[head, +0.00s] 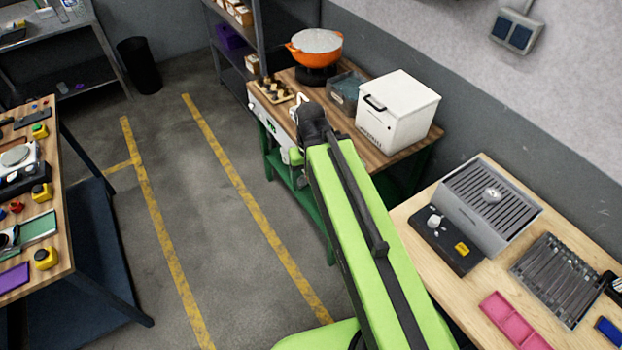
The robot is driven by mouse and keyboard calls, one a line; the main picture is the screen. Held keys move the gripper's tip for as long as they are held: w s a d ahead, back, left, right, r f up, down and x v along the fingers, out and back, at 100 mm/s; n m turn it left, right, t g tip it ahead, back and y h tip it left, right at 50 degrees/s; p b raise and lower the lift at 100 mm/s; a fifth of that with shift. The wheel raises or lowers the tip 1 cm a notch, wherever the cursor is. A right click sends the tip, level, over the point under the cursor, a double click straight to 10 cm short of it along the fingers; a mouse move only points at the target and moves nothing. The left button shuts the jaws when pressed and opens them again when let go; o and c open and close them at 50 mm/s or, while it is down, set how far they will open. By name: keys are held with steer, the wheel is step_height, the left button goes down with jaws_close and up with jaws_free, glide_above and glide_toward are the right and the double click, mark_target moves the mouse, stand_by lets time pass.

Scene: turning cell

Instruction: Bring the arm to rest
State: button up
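My green arm reaches from the bottom of the head view up toward the far wooden bench (376,156). Its dark wrist joint overlaps the bench's front edge in the picture. My gripper (297,108) shows only as a small pale part beyond the wrist. Its fingers are too small and too hidden to tell whether they are open or shut. I cannot see anything held in it. I cannot tell whether it touches the bench.
A white box (398,118), a grey bin (346,90) and an orange pot (315,48) stand on the far bench. A right-hand table holds a grey grated unit (487,205) and a pink tray (513,322). A cluttered workbench (62,222) stands left. Floor between yellow lines is clear.

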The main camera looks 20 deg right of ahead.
steer(key=shift+f, duration=0.1)
step_height(320, 180, down, 16)
steer(key=b, duration=1.6)
steer(key=shift+d, duration=0.1)
stand_by(0.6)
